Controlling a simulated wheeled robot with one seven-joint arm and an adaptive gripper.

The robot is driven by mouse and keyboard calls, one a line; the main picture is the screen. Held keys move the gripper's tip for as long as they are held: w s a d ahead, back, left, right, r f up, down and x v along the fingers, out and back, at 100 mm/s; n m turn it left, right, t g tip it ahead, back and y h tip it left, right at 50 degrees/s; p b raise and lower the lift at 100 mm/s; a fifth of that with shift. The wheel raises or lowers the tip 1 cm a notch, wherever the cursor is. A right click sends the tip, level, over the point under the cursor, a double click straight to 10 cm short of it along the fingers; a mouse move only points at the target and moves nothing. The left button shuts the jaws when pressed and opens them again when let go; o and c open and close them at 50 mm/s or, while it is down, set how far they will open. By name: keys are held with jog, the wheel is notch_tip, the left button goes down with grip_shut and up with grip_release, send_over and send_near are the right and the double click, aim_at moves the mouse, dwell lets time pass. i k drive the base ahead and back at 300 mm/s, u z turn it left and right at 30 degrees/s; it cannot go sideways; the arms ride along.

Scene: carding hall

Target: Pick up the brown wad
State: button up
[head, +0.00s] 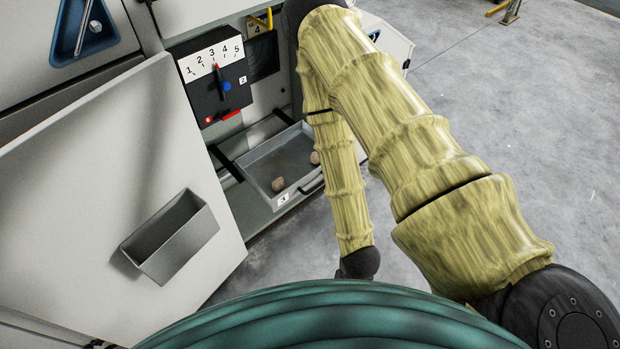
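Two small brownish wads lie in a shallow grey drawer tray (262,160) with a label 3 on its front. One wad (278,184) is near the tray's front left. The other wad (314,158) is at the right side, next to my arm's sleeve, which may cover part of it. I cannot tell the two apart by colour with certainty. My yellow-sleeved arm reaches up and folds back down to a black joint right of the tray. My gripper is not visible.
An open pale door (105,190) with an empty grey bin (172,238) stands left of the tray. Behind the tray is a black panel (214,75) with a 1–5 scale, a blue knob and red parts. Another open panel (388,40) stands behind my arm.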

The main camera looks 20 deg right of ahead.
aim_at(278, 184)
jog(key=z, duration=2.8)
jog(key=k, duration=1.05)
jog(key=u, duration=2.15)
jog(key=i, duration=0.95)
